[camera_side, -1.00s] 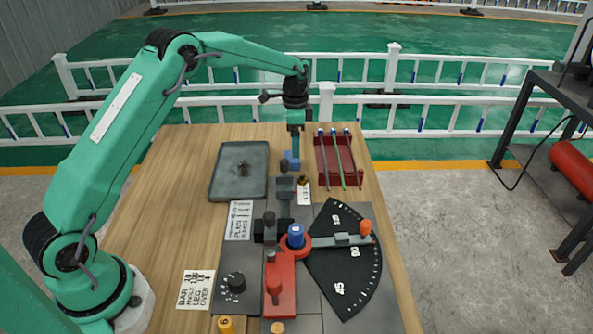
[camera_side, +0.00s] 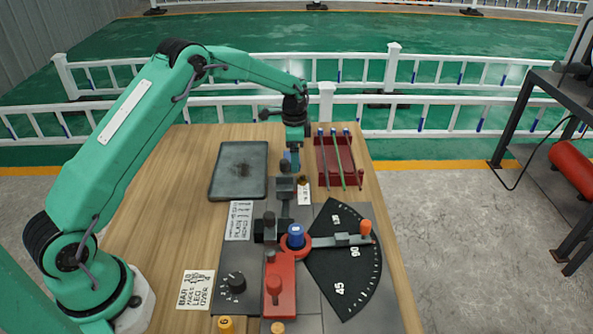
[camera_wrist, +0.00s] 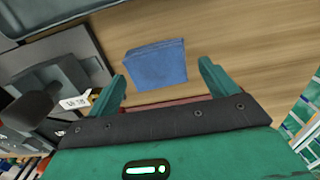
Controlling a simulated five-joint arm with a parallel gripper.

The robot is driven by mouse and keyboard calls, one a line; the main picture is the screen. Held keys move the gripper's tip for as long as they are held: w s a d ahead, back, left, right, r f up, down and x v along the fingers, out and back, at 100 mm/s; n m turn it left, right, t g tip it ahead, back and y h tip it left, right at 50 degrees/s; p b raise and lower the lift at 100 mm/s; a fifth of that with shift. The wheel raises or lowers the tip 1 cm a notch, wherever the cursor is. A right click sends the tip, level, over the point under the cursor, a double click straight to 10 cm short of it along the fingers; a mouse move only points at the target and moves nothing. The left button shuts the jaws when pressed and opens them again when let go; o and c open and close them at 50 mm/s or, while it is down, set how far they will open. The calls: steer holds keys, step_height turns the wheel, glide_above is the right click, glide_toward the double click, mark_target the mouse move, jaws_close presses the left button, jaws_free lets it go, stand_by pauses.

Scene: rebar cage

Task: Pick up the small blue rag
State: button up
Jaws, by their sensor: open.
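The small blue rag (camera_wrist: 156,65) lies on the wooden table, looking like a folded blue block in the wrist view. In the side view only a sliver of the rag (camera_side: 287,157) shows, since my gripper (camera_side: 295,158) covers most of it. In the wrist view my gripper (camera_wrist: 162,70) is open, with its two green fingers apart and the rag in line between and beyond their tips. Nothing is held. The exact height of the fingertips over the rag cannot be told.
A dark grey tray (camera_side: 225,185) lies to the left of the rag. A dark red tray (camera_side: 325,170) with several rods stands close to its right. The bending fixture with a red arm (camera_side: 281,285) and black angle plate (camera_side: 335,280) fills the front. Bare wood (camera_side: 180,180) lies at left.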

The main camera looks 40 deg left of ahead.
steer(key=c, duration=1.1)
steer(key=shift+o, duration=0.2)
steer(key=shift+r, duration=0.15)
steer(key=shift+r, duration=0.6)
steer(key=r, duration=0.3)
steer(key=shift+s+d+r, duration=0.1)
steer(key=shift+s+d, duration=0.05)
steer(key=shift+d, duration=0.2)
steer(key=s+d+r, duration=0.4)
steer(key=d+r, duration=0.2)
steer(key=d, duration=0.4)
steer(key=shift+s+r, duration=0.2)
steer(key=shift+s, duration=0.1)
